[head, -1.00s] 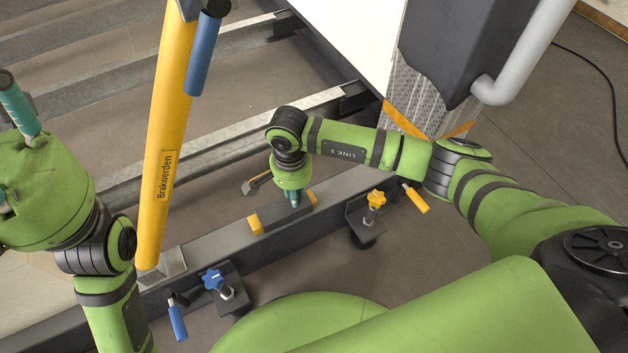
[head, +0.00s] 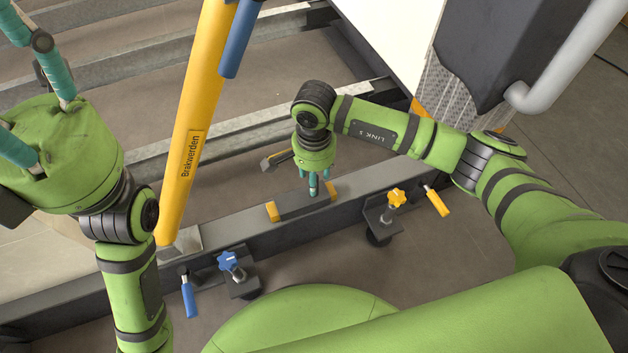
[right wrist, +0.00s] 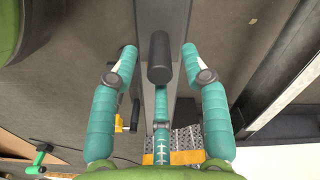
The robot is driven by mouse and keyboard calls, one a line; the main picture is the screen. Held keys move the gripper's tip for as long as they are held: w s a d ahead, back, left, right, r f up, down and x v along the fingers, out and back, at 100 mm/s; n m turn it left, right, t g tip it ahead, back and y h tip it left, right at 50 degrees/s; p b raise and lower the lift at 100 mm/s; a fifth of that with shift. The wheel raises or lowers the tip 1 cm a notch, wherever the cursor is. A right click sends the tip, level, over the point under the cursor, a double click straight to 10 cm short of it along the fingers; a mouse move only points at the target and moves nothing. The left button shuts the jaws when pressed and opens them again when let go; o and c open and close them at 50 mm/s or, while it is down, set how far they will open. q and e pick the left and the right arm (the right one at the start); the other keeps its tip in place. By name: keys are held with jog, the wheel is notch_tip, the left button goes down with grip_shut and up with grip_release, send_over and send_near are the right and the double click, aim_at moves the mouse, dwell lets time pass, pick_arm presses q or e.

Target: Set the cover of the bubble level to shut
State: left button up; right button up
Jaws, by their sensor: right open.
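The bubble level is a dark bar with yellow ends (head: 290,207) lying on the grey frame rail in the head view. My right gripper (head: 314,190) points down over the right part of the bar. In the right wrist view, its teal fingers (right wrist: 160,60) are spread, with a dark rounded cylinder between them, not gripped. I cannot tell whether that cylinder belongs to the level's cover, or how far the cover stands open. My left gripper (head: 35,90) is at the upper left of the head view, far from the level; its fingertips are partly cut off.
A blue-knobbed clamp (head: 229,262) and a yellow-knobbed clamp (head: 396,198) sit along the rail's near side. A yellow pole (head: 192,130) rises left of the level. A dark box with a pale pipe (head: 560,60) stands at upper right.

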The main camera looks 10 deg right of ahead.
notch_tip(320, 180, up, 9)
jog(key=shift+f, duration=0.2)
dwell(0.5)
